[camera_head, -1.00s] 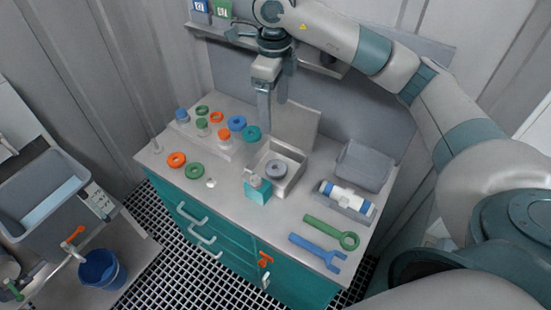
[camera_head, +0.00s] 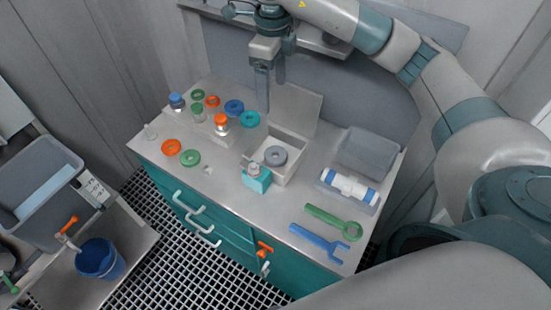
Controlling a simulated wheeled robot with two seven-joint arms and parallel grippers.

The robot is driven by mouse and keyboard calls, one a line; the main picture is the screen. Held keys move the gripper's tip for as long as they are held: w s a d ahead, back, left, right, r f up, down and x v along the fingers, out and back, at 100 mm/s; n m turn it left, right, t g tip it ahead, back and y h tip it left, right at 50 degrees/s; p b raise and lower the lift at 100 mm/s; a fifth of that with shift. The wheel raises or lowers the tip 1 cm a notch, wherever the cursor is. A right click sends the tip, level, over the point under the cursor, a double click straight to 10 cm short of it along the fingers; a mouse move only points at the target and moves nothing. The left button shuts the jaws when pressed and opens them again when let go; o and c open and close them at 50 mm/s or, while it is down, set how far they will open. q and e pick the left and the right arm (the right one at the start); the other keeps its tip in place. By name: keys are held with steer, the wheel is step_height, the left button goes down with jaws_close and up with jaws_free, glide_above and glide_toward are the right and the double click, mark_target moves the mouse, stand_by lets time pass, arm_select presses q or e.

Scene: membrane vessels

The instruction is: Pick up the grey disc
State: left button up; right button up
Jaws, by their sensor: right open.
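The grey disc (camera_head: 275,157), a ring with a dark centre, lies inside an open light-grey box (camera_head: 290,172) on the cabinet top. The box lid (camera_head: 294,112) stands raised behind it. My right gripper (camera_head: 270,104) points down with its two fingers apart and empty. It hangs above and behind the disc, near the raised lid, and is clear of the disc. My left gripper is not in view.
A teal block (camera_head: 257,179) stands in front of the box. Several coloured rings and capped bottles (camera_head: 221,125) stand left. A white-and-blue cylinder (camera_head: 349,188), green wrench (camera_head: 333,221), blue wrench (camera_head: 319,243) and grey bin (camera_head: 365,153) are right.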

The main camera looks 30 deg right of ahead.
step_height(320, 180, down, 8)
steer(key=b, duration=0.7)
steer(key=shift+w+r, duration=0.15)
steer(key=p, duration=0.5)
glide_above(274, 155)
step_height(274, 155, down, 11)
steer(key=shift+f, duration=0.6)
